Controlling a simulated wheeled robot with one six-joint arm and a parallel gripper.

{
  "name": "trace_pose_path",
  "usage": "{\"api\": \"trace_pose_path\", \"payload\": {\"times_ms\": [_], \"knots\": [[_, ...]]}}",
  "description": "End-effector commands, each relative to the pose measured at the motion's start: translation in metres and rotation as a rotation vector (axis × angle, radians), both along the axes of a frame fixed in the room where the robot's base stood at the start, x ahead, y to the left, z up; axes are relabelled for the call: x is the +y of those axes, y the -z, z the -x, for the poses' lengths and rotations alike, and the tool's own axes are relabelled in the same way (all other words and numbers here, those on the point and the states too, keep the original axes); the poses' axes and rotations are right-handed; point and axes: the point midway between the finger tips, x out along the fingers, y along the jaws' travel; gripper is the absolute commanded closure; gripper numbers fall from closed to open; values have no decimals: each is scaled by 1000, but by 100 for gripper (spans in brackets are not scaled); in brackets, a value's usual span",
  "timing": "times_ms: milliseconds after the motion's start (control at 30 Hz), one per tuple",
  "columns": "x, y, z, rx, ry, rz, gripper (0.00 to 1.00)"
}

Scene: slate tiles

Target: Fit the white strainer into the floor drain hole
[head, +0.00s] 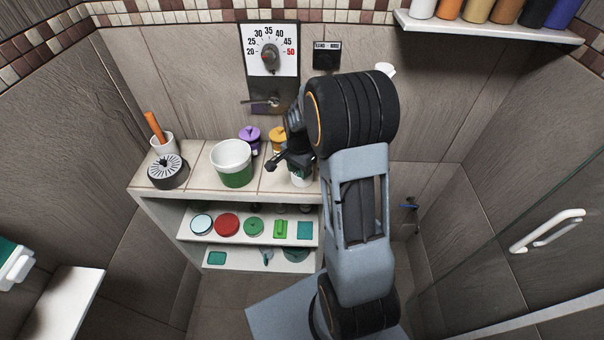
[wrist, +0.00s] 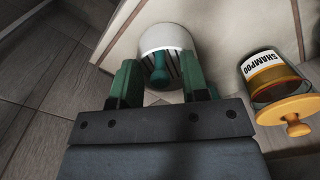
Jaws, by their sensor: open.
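A white round piece with dark slots and a teal knob, which looks like the white strainer (wrist: 178,37), is between and just beyond my fingertips in the wrist view. In the head view its white and green edge (head: 302,181) shows under my gripper (head: 284,163), at the right of the tiled bench. My gripper (wrist: 158,66) is open, with one green finger on each side of the teal knob. I cannot tell whether the fingers touch it. No floor drain hole is clearly visible. A dark round piece with a pale slotted top (head: 168,170) stands at the bench's left end.
A white and green bucket (head: 232,163), purple jar (head: 249,140) and orange-lidded jar (head: 277,139) stand left of my gripper. The shampoo jar (wrist: 272,80) is close on the right in the wrist view. Coloured lids fill the shelf (head: 184,224) below. A glass panel is at right.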

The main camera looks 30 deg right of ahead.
Motion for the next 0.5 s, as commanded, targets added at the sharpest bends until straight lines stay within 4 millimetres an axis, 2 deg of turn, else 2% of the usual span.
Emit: {"api": "trace_pose_path", "payload": {"times_ms": [67, 433, 500], "knots": [[0, 0, 0, 0, 0, 0, 64], [0, 0, 0, 0, 0, 0, 100], [0, 0, 0, 0, 0, 0, 100]]}}
